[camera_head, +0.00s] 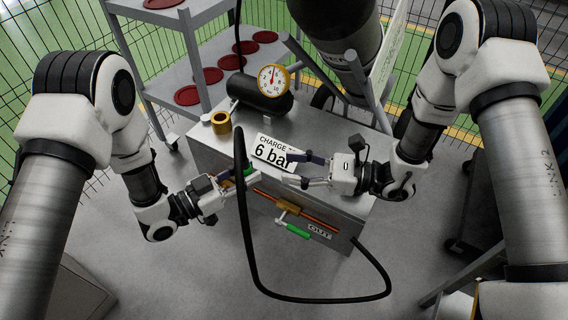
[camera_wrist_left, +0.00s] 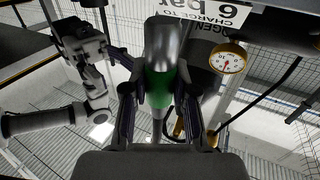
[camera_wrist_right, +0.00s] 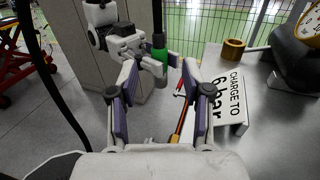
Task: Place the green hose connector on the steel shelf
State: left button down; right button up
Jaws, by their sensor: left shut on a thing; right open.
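The green hose connector (camera_head: 248,170) is held by my left gripper (camera_head: 241,177), just in front of the grey cart. In the left wrist view the connector (camera_wrist_left: 161,86) shows a green band and a metal end between both fingers. It also shows in the right wrist view (camera_wrist_right: 159,54). My right gripper (camera_head: 291,170) is open and empty, facing the connector from the right, apart from it. A grey metal shelf unit (camera_head: 158,92) stands at the back left with red discs on its levels; I take it as the steel shelf.
The grey cart (camera_head: 215,143) carries a "6 bar" sign (camera_head: 272,153), a brass ring (camera_head: 221,122) and a gauge (camera_head: 273,79). A green-handled valve (camera_head: 292,230) is on its front. A black hose (camera_head: 247,240) loops before it.

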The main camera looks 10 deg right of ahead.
aim_at(241, 166)
jog(key=x, duration=1.2)
jog(key=shift+s, duration=0.1)
grip_shut()
pick_arm(q)
jog(key=c, duration=0.8)
grip_release()
jog(key=shift+c, duration=0.2)
